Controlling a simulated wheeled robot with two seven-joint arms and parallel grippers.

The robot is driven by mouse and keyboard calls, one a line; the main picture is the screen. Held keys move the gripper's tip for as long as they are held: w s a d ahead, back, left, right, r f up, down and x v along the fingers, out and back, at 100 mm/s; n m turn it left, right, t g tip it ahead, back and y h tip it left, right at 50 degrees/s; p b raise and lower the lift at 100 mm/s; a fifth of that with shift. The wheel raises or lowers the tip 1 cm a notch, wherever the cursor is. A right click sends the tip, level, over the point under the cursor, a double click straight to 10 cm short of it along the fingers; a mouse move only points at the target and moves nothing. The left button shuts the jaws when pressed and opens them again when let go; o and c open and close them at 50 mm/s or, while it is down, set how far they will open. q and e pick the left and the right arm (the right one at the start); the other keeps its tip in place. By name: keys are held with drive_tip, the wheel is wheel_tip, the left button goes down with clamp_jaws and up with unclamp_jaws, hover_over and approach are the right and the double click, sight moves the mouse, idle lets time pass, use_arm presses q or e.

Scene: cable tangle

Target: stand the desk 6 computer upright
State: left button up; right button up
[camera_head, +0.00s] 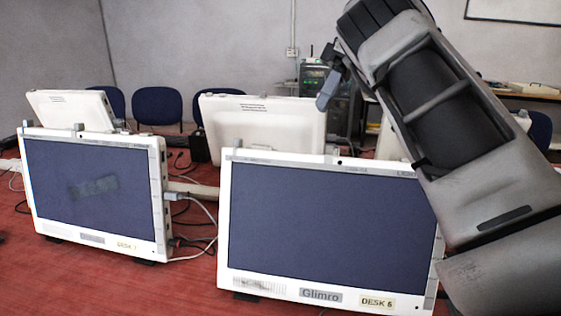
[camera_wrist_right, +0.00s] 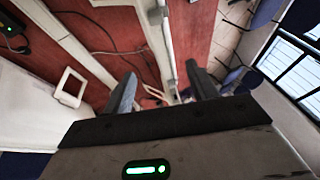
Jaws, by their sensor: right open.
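The desk 6 computer (camera_head: 325,225) is a white all-in-one screen with a dark blue display and a "DESK 6" label, at the front right in the head view. It looks upright, screen facing me, leaning slightly at most; its base is cut off below. My right arm covers its right edge. My right gripper (camera_head: 332,80) is above and behind its top edge, apart from it. In the right wrist view the gripper (camera_wrist_right: 163,88) is open with nothing between its fingers. My left gripper is not in view.
Another white computer (camera_head: 95,190) stands at the left, with grey cables (camera_head: 205,215) between the two. More white computers (camera_head: 262,122) stand behind, backs towards me. Blue chairs (camera_head: 158,104) line the wall. The wrist view shows a white panel (camera_wrist_right: 35,110) at left.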

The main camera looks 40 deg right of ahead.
drive_tip(key=b, duration=0.3)
approach(294, 166)
drive_tip(key=w+d+f, duration=0.1)
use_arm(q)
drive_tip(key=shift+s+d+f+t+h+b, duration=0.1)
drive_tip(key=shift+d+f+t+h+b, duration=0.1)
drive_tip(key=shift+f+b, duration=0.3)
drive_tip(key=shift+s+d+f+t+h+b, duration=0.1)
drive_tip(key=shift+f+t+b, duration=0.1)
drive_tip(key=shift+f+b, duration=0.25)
use_arm(e)
drive_tip(key=x, duration=0.9)
drive_tip(key=shift+w+a+f, duration=0.1)
drive_tip(key=shift+w+f, duration=0.1)
drive_tip(key=shift+f, duration=0.15)
